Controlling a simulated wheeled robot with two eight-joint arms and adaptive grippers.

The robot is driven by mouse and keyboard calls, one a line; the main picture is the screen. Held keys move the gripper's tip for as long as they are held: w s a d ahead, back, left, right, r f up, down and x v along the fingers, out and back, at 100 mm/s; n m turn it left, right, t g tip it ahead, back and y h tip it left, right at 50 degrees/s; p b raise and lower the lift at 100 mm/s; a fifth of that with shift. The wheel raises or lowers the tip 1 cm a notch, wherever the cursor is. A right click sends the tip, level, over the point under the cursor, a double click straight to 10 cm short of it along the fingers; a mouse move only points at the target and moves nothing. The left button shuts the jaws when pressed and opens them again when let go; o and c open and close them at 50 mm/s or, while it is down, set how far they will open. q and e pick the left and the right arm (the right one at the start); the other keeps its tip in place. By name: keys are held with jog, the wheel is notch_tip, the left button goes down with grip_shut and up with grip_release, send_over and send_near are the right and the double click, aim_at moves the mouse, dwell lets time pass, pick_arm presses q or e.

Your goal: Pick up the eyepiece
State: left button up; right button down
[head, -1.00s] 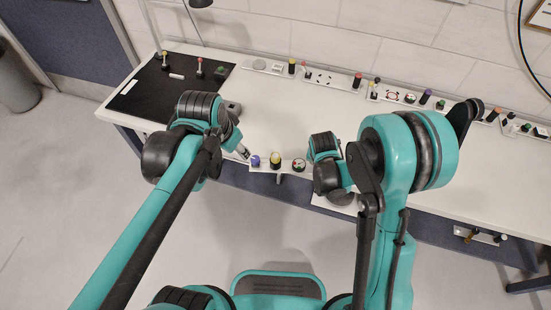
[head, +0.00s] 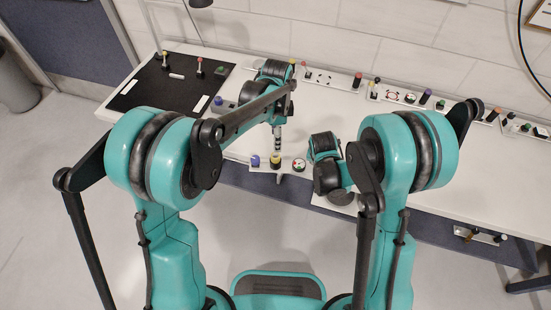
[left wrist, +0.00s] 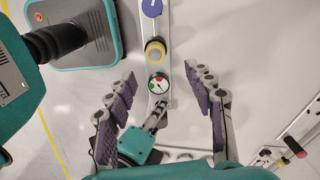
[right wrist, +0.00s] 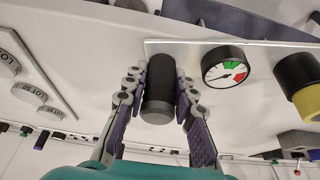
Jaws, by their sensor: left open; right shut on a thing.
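In the right wrist view a black cylinder with a grey end (right wrist: 158,92), which looks like the eyepiece, stands at the end of a pale plate (right wrist: 235,50). My right gripper (right wrist: 161,78) is shut on it, with a finger on each side. In the head view the right arm hides this grip. My left gripper (left wrist: 160,73) is open and empty over the same plate, its fingers apart on either side of the strip. In the head view the left gripper (head: 277,143) hangs just beyond the yellow knob.
The plate also bears a round gauge (right wrist: 223,67), a yellow-and-black knob (right wrist: 298,82) and a purple knob (head: 255,160), along the table's front edge. A black mat (head: 165,85) lies at the left. Several small fixtures line the back.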

aim_at(276, 155)
pick_arm(q)
notch_tip(276, 155, down, 4)
jog(key=shift+r, duration=0.2)
jog(key=shift+s+a+f, duration=0.1)
jog(key=shift+s+f, duration=0.1)
jog(key=shift+f, duration=1.15)
jog(key=shift+s+f, duration=0.2)
jog(key=shift+f, duration=1.1)
grip_shut()
